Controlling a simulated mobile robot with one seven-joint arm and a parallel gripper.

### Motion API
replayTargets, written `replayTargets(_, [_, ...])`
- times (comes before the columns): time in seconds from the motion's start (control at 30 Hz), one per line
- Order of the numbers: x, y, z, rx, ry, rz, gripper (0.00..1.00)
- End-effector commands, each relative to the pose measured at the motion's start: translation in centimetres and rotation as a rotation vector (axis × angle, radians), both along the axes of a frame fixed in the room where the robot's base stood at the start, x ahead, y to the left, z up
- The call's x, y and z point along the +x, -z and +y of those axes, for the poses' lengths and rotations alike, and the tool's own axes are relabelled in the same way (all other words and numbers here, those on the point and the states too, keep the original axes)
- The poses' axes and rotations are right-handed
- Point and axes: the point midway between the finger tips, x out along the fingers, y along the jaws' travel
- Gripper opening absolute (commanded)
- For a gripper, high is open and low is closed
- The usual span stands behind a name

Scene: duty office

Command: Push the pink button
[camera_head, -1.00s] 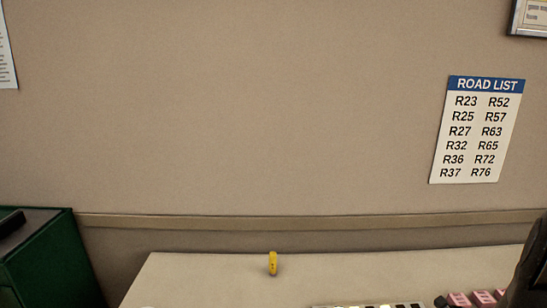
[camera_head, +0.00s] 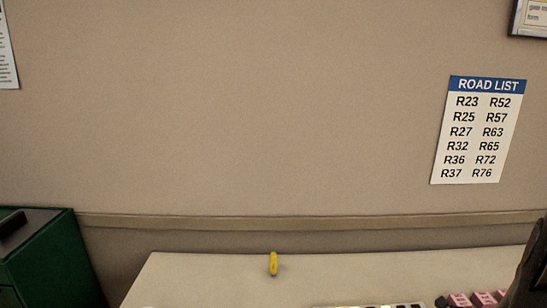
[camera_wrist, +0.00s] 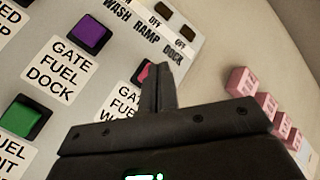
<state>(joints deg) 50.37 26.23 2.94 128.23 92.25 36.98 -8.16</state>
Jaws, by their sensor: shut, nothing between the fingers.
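In the wrist view a pink button (camera_wrist: 143,71) shows on a light grey control panel (camera_wrist: 118,62). It sits above a label that reads "GATE FU…", partly covered. My gripper (camera_wrist: 158,68) is shut and empty, its fingertips just right of the pink button and overlapping its right side in the picture. I cannot tell whether they touch it. A purple button (camera_wrist: 89,34) is at upper left and a green button (camera_wrist: 26,118) at lower left. In the head view only the panel's top edge (camera_head: 372,306) shows at the bottom; the pink button cannot be made out there.
Several pink blocks (camera_head: 483,299) stand on the light desk (camera_head: 205,275) right of the panel; they also show in the wrist view (camera_wrist: 241,82). A small yellow object (camera_head: 273,264) stands on the desk. A green cabinet (camera_head: 50,262) is at left. The wall behind is mostly bare.

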Motion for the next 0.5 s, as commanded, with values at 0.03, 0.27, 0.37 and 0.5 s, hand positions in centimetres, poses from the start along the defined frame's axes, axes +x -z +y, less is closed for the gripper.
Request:
replayTargets(0.03, [0.00,0.00,0.00,0.000,0.000,0.000,0.00])
replayTargets(0.27, [0.00,0.00,0.00,0.000,0.000,0.000,0.00])
replayTargets(0.37, [0.00,0.06,0.00,0.000,0.000,0.000,0.00])
replayTargets(0.5, [-0.01,0.49,0.03,0.002,0.001,0.001,0.00])
